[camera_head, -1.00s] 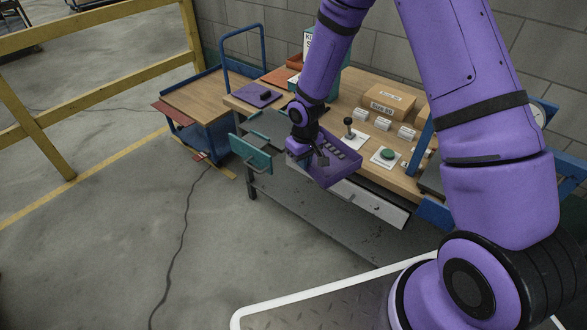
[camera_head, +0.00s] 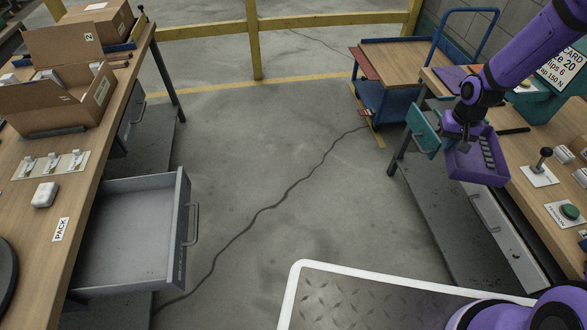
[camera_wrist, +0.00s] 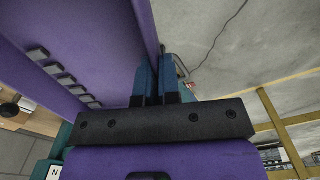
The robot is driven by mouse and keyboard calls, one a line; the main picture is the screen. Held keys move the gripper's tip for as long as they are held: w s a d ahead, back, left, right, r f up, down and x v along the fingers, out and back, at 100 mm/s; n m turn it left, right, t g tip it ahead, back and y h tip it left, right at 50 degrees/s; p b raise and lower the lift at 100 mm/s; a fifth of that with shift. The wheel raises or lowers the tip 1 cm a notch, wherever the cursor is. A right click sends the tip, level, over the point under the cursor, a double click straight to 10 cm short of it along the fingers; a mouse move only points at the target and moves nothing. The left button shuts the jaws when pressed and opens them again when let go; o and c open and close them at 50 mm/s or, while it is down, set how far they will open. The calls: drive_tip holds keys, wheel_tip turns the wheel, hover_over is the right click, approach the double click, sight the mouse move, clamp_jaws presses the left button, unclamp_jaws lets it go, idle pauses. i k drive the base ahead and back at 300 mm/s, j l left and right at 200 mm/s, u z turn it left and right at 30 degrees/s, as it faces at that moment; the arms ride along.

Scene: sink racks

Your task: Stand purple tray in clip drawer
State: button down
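The purple tray (camera_head: 478,165) hangs at the edge of the right bench, with a row of small dark pieces along one side. My gripper (camera_head: 464,143) is shut on its wall. In the wrist view, the blue fingers (camera_wrist: 158,82) pinch the wall of the tray (camera_wrist: 95,45). A grey drawer (camera_head: 130,225) in the left bench is pulled out, and looks empty. A teal-fronted drawer (camera_head: 424,127) is open beside the tray; its inside is mostly hidden. I cannot read which is the clip drawer.
The left bench (camera_head: 85,190) carries open cardboard boxes (camera_head: 55,95) and switches. The right bench (camera_head: 540,205) has a lever and a green button; a pale drawer (camera_head: 505,235) sits below. A blue cart (camera_head: 385,75) stands behind. The floor between benches is free except for a cable.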

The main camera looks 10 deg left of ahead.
sight(145, 235)
drive_tip(key=i+j+u, duration=0.1)
drive_tip(key=u, duration=3.25)
